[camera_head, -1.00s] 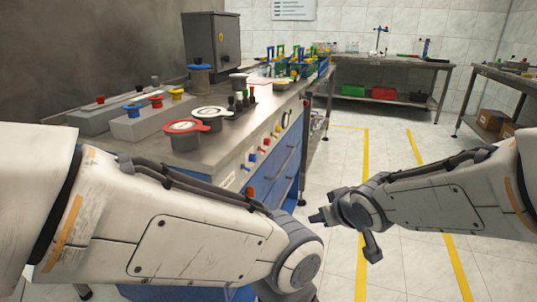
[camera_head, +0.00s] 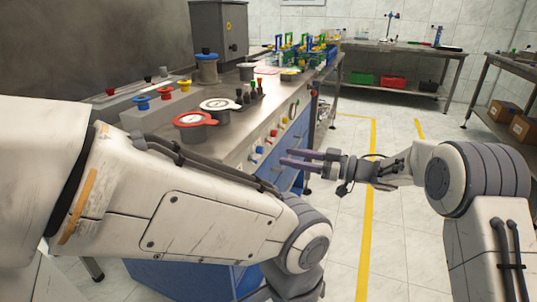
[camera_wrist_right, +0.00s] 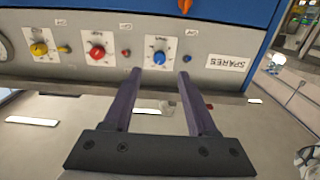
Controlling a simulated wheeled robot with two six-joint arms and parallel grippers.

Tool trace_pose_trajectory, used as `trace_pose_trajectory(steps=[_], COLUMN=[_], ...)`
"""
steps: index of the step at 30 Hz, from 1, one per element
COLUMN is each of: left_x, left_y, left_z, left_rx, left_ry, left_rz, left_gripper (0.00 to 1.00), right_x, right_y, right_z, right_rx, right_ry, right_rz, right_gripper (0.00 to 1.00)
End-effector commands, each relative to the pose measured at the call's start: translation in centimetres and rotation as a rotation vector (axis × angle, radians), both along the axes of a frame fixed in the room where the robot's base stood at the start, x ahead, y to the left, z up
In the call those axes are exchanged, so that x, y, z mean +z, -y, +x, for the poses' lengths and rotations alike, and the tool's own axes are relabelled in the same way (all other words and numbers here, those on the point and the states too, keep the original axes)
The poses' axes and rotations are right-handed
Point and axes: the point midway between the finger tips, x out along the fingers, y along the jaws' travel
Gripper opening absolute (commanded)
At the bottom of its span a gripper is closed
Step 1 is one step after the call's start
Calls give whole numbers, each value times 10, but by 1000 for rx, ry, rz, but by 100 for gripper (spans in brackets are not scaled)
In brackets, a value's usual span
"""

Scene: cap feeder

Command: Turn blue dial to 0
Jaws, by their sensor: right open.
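The blue dial (camera_wrist_right: 159,58) sits on a white scale plate on the grey front panel, in the right wrist view. Its pointer setting is too small to read. In the head view the blue dial (camera_head: 259,150) shows on the bench front. My right gripper (camera_head: 285,159) is open and empty, its fingers pointing left toward the panel. In the right wrist view its fingertips (camera_wrist_right: 161,77) lie either side of the dial's line, apart from it. My left arm crosses the lower left of the head view; its gripper is out of frame.
A red dial (camera_wrist_right: 96,52) and a yellow dial (camera_wrist_right: 39,49) stand beside the blue one. A SPARES label (camera_wrist_right: 228,62) is on its other side. The bench top (camera_head: 235,128) carries lidded jars and button boxes. The floor right of the bench is open.

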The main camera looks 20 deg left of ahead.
Motion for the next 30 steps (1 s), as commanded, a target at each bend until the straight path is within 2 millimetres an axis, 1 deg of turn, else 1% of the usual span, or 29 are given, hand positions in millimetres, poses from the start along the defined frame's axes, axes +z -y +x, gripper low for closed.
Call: trace_pose_trajectory(steps=[1,3,9,15,23,26,27,28,30], left_x=[-6,-9,-17,-19,-19,-19,-19,-19,-19], left_y=[0,0,0,0,0,0,0,0,0], left_z=[0,0,0,0,0,0,0,0,0], left_rx=[0,0,0,0,0,0,0,0,0], left_ry=[0,0,0,0,0,0,0,0,0], left_rz=[0,0,0,0,0,0,0,0,0], left_gripper=[54,54,54,54,54,54,54,54,54], right_x=[-3,-3,-2,-1,0,0,0,0,0], right_y=[-12,-26,-57,-70,-71,-71,-71,-71,-71], right_z=[-1,0,1,2,2,2,2,2,2], right_rx=[3,3,1,-1,-3,-3,-3,-3,-3], right_ry=[2,1,2,0,0,0,0,0,0], right_rz=[0,0,0,0,0,0,0,0,0], right_gripper=[58,58,58,58,58,23,8,0,0])
